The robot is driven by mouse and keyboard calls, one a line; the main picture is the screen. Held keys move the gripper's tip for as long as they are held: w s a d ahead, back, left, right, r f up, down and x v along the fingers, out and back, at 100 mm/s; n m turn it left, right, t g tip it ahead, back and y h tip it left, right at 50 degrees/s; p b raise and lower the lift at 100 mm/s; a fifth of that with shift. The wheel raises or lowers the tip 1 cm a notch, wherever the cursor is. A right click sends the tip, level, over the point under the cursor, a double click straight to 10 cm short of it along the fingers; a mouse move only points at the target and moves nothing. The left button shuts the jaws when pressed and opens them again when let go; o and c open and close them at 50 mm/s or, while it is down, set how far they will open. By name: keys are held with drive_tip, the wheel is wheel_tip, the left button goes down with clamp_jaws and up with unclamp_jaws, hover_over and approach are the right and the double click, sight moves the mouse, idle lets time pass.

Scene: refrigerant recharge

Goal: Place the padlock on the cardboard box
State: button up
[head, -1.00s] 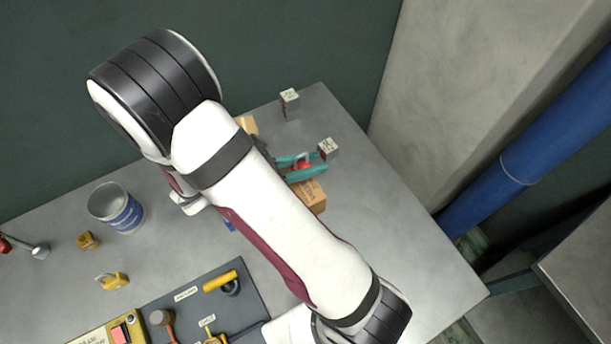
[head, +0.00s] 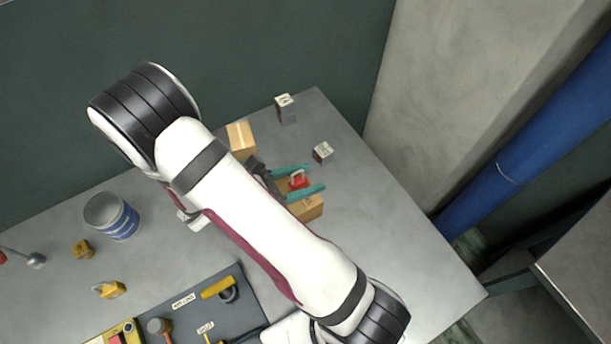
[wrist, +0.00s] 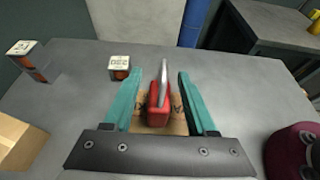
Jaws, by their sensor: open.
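My arm and gripper hide part of the box in the head view.
A second cardboard box (head: 241,138) and two small labelled blocks (head: 285,108) (head: 322,152) stand nearby. A can (head: 111,216), a yellow padlock (head: 111,290) and a dark tool board (head: 240,312) are on the left. The table's right side is clear.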

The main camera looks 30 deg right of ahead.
drive_tip(key=v, duration=1.1)
drive_tip(key=s+a+r+m+y, duration=0.1)
drive_tip(key=s+r+m+y, duration=0.3)
drive_tip(key=s+m+y, duration=0.3)
drive_tip(key=s+a+r+m+y, duration=0.1)
drive_tip(key=s+r+m+y, duration=0.4)
drive_tip(key=m, duration=1.1)
drive_tip(key=s+y, duration=0.2)
drive_tip(key=y, duration=0.1)
drive_tip(key=shift+s+r+m, duration=0.3)
drive_tip(key=shift+s, duration=0.05)
